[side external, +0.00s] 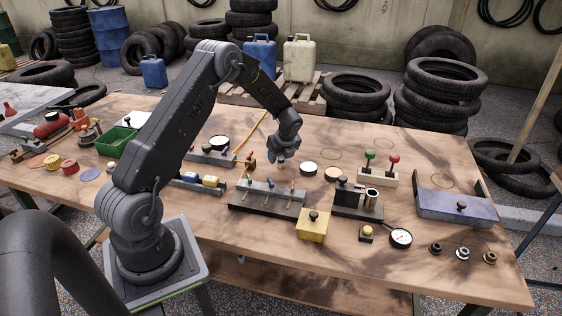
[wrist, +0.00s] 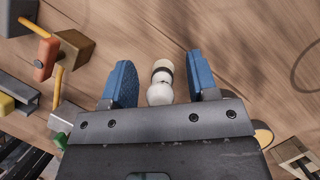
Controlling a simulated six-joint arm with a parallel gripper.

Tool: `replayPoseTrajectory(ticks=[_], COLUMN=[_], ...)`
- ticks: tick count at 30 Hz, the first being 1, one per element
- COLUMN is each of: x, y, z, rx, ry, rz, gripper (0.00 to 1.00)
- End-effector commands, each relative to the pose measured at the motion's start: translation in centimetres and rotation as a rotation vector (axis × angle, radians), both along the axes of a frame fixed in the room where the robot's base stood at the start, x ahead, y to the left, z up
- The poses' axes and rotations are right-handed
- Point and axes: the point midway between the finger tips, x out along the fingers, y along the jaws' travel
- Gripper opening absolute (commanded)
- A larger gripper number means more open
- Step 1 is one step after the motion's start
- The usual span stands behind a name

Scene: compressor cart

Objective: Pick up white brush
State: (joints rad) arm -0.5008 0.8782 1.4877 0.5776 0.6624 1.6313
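The white brush (wrist: 161,86), a pale rounded piece with a dark band across its middle, shows between the fingers in the wrist view. My gripper (wrist: 161,82) has its two blue fingers apart, one on each side of the brush. A gap shows on both sides, so neither finger touches it. The brush's lower part is hidden by the gripper body in the wrist view.
A rack with colored-handled tools (side external: 268,197) stands in front. A block with green and red knobs (side external: 376,179) is farther right.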

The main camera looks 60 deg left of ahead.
Motion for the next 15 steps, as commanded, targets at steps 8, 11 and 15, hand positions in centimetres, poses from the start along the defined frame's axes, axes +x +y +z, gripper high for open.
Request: replayPoseTrajectory(ticks=[8,11,15], x=[-0.01,-0.01,-0.01], y=[-0.02,-0.03,-0.03], z=[0.03,0.04,0.04], rx=[0.000,0.000,0.000], ry=[0.000,0.000,0.001], rz=[0.000,0.000,0.000], gripper=[0.28,0.18,0.05])
